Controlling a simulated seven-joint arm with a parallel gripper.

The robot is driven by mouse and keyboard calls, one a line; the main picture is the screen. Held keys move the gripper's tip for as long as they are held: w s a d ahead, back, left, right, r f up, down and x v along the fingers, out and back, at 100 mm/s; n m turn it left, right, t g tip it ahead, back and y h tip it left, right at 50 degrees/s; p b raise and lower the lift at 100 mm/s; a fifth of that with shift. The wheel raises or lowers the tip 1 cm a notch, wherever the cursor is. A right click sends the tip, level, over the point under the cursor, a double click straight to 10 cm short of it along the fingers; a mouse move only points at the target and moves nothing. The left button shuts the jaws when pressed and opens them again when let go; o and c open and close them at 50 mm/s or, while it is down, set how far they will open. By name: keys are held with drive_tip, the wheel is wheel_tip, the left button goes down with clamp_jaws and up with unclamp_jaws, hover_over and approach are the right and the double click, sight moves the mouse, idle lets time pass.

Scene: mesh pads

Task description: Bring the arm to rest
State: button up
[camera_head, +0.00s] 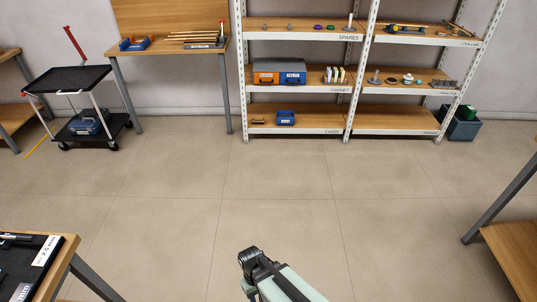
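My arm (283,283) shows at the bottom centre as a pale green link with a black joint at its upper end. It is over the open floor and touches nothing that I can see. I cannot make out gripper fingers on the part that shows. The rest of the arm is cut off by the bottom edge.
White shelving (348,75) with bins and small parts stands against the back wall. A workbench (165,50) and a black trolley (68,80) are at the back left. Table corners enter at lower left (62,250) and right (515,255). The tiled floor between is clear.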

drive_tip(key=s+d+f+m+g, duration=0.2)
drive_tip(key=s+d, duration=0.4)
drive_tip(key=d, duration=0.4)
drive_tip(key=s+d+f+m+g+y, duration=0.1)
drive_tip(key=s+d+f+m, duration=0.3)
drive_tip(key=d, duration=0.6)
drive_tip(key=shift+s+d+f+g+y, duration=0.25)
drive_tip(key=shift+s+f+g, duration=0.4)
drive_tip(key=shift+s, duration=0.75)
drive_tip(key=shift+f, duration=0.15)
